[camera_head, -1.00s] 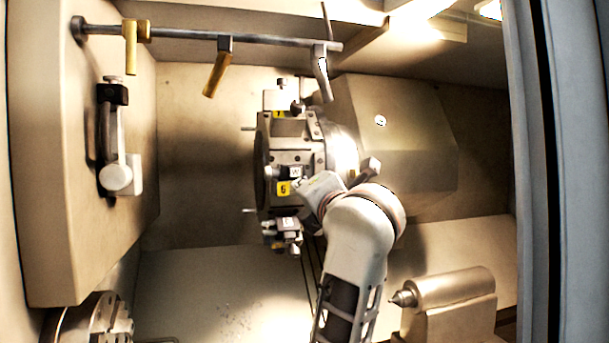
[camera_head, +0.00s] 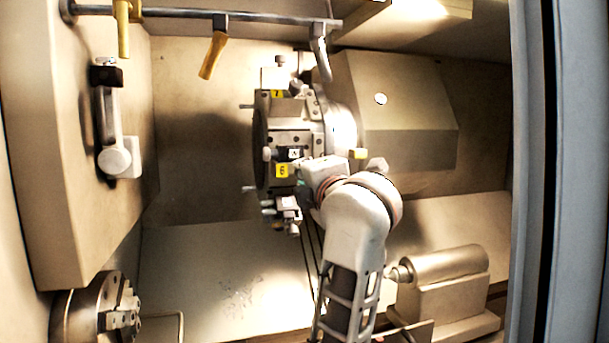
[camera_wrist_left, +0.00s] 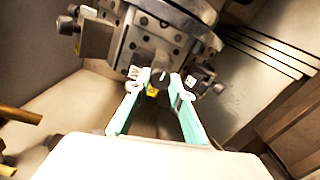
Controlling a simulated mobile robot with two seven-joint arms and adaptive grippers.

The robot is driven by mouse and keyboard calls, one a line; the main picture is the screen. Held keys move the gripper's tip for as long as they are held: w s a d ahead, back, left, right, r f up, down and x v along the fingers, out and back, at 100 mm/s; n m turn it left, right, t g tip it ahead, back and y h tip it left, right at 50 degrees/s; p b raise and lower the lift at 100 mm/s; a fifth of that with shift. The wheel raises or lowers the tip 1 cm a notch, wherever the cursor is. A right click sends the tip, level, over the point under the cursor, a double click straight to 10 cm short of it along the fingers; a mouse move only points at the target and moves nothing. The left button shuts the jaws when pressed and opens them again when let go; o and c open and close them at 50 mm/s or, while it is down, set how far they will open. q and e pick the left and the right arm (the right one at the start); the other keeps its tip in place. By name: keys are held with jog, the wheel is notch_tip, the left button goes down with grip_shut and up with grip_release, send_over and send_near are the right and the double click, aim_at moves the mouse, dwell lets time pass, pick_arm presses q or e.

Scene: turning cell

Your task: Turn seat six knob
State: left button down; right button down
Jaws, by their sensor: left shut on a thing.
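The turret (camera_head: 262,150) stands mid-picture in the head view, with a yellow "6" label (camera_head: 282,171) on its face and a "7" label (camera_head: 277,93) above it. My left gripper (camera_head: 302,182) reaches in from below and right, at the seat beside the "6" label. In the left wrist view its two teal fingers (camera_wrist_left: 160,77) are closed around a small dark knob (camera_wrist_left: 159,80), with a yellow label (camera_wrist_left: 152,91) just below it. In the head view the gripper's wrist hides the knob. My right gripper is in neither view.
A rail (camera_head: 180,13) with hanging handles crosses the top. A chuck (camera_head: 95,310) is at lower left and a tailstock (camera_head: 440,265) at lower right. Tool holders project from the turret near my fingers. The floor at lower centre is clear.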

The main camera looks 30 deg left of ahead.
pick_arm(q)
jog(key=c, duration=1.8)
grip_release()
